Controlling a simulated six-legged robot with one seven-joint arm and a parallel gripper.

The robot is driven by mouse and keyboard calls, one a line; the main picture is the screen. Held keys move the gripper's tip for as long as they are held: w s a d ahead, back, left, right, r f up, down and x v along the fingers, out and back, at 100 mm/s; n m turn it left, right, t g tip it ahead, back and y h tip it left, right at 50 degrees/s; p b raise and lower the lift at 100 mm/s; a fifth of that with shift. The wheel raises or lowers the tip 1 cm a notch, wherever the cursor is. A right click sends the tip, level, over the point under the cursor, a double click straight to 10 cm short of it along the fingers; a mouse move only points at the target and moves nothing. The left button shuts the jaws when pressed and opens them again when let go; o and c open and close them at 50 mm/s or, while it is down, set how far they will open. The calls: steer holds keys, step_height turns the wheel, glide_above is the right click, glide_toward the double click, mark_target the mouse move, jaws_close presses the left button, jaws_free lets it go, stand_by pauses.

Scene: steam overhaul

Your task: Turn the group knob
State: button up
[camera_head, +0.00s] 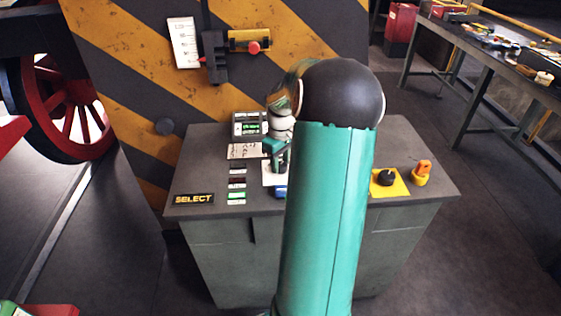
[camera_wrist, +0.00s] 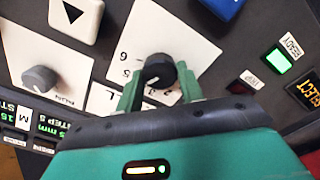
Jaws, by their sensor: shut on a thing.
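The group knob (camera_wrist: 158,70) is a round black knob with a pale pointer mark, on a white numbered plate (camera_wrist: 138,36) in the wrist view. My gripper (camera_wrist: 160,82) is shut on it, with one green finger on each side. The plate's lower part is hidden behind my gripper. In the head view my gripper (camera_head: 277,152) is over the grey console (camera_head: 215,150), at the white plate (camera_head: 268,180). The knob cannot be made out there, and my arm covers the console's middle.
A grey knob (camera_wrist: 40,78) and a white triangle button (camera_wrist: 75,16) are close by. A lit green lamp (camera_wrist: 280,62) is at the right. In the head view a black knob on a yellow plate (camera_head: 400,188) and an orange switch (camera_head: 422,173) stand right of my arm.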

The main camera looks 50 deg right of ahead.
mark_target(281, 164)
steer(key=m, duration=0.4)
steer(key=shift+r, duration=0.1)
steer(key=shift+d+m, duration=0.1)
steer(key=shift+m, duration=2.7)
steer(key=o, duration=1)
step_height(281, 164, up, 14)
steer(key=shift+f, duration=0.15)
